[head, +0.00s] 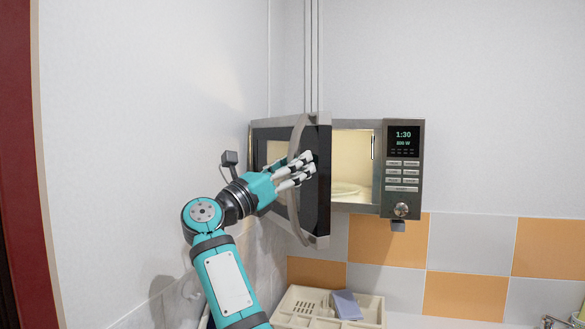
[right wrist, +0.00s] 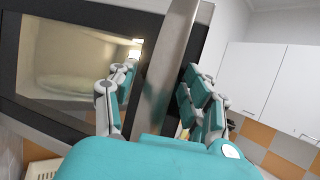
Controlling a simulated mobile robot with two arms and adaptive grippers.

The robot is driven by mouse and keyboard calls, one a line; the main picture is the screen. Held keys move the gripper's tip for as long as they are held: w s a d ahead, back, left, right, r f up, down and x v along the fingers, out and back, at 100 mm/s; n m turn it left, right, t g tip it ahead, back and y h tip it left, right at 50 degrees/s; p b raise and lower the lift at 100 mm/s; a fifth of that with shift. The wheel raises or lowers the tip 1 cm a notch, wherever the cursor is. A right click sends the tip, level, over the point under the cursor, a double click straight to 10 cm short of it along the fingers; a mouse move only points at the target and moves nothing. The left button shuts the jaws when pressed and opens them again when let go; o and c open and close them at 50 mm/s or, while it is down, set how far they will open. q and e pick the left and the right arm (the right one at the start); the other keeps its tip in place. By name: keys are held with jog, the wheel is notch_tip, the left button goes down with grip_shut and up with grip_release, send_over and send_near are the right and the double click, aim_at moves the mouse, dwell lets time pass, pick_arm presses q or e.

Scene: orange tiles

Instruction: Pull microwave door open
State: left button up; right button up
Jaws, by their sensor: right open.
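The microwave (head: 402,208) is mounted against the wall, and its lit interior with a glass plate (head: 345,189) shows. Its dark-framed door (head: 324,180) stands partly open, swung out toward the left. The door's curved silver handle (head: 294,215) runs up and down its front. My right gripper (head: 300,168) is at the handle with its fingers open. In the right wrist view the handle (right wrist: 172,70) passes between the fingers of the gripper (right wrist: 158,80), with fingers on both sides. Firm contact cannot be told. My left gripper is not in view.
The left wall (head: 150,130) is close beside my arm. White cupboards (right wrist: 270,80) show in the right wrist view.

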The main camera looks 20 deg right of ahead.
notch_tip(320, 180, up, 10)
jog(key=shift+f, duration=0.2)
